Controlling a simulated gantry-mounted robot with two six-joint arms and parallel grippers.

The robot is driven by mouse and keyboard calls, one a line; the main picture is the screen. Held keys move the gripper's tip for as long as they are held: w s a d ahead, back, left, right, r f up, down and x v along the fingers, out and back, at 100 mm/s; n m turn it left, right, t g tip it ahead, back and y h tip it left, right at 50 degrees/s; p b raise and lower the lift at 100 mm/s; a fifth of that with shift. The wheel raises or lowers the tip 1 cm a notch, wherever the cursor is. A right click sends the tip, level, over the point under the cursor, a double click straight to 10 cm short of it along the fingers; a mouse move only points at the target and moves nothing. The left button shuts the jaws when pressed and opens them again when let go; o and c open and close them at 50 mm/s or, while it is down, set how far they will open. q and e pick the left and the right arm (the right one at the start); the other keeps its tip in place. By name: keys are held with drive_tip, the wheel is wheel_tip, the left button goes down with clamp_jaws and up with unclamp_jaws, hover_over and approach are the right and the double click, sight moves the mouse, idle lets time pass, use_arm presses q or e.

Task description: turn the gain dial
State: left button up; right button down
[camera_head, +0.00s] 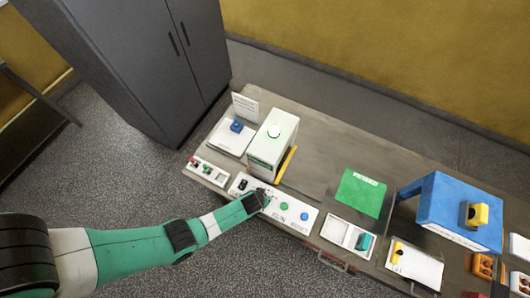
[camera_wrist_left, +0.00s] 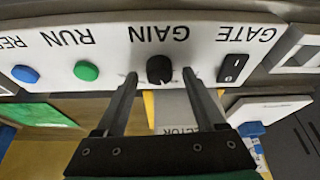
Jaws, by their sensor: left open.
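The gain dial (camera_wrist_left: 159,69) is a round black knob on a white control panel (camera_wrist_left: 205,52), under the printed word GAIN, which appears upside down in the left wrist view. My left gripper (camera_wrist_left: 160,76) is open, with one fingertip on each side of the dial. Small gaps show between the fingers and the knob; I cannot tell how deep the tips reach. In the head view my left gripper (camera_head: 264,196) is over the panel (camera_head: 293,218) and hides the dial. My right gripper is not in view.
Beside the dial are a black GATE rocker switch (camera_wrist_left: 233,67), a green RUN button (camera_wrist_left: 86,70) and a blue button (camera_wrist_left: 25,74). A white box-shaped machine (camera_head: 273,142) stands just behind the panel. A green mat (camera_head: 361,193) and blue stand (camera_head: 458,212) are farther right.

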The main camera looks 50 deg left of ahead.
use_arm(q)
drive_tip(key=shift+f, duration=0.1)
clamp_jaws()
idle(0.3)
drive_tip(key=shift+m, duration=0.5)
drive_tip(key=m+h, duration=0.1)
drive_tip(key=m, duration=0.1)
drive_tip(key=shift+a+m+t+p, duration=0.15)
drive_tip(key=shift+m+t+p, duration=0.15)
drive_tip(key=shift+p, duration=0.05)
drive_tip(key=shift+m+h+b, duration=0.3)
drive_tip(key=shift+m+h, duration=0.7)
drive_tip(key=shift+m, duration=1.2)
unclamp_jaws()
